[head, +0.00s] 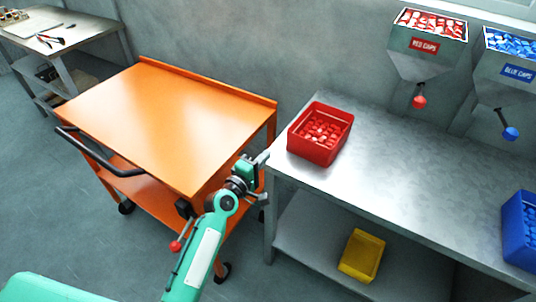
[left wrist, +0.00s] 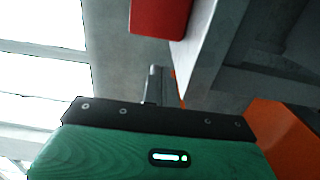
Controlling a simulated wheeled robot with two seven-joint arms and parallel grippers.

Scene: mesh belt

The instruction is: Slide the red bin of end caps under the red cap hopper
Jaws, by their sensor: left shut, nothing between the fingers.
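The red bin (head: 320,132) of red end caps sits upright on the steel bench near its left end. The red cap hopper (head: 428,40), labelled RED CAPS, hangs on the wall to the right of the bin and farther back. My left gripper (head: 262,160) is shut and empty, just left of the bin at the bench's left edge, apart from the bin. In the left wrist view the bin (left wrist: 160,16) shows at the top, beyond the finger (left wrist: 152,85). My right gripper is not in view.
A blue hopper (head: 510,62) hangs right of the red one. A blue bin (head: 521,230) stands at the bench's right. A yellow bin (head: 362,255) is on the lower shelf. An orange cart (head: 165,105) stands left of the bench. The bench top (head: 420,165) between the bins is clear.

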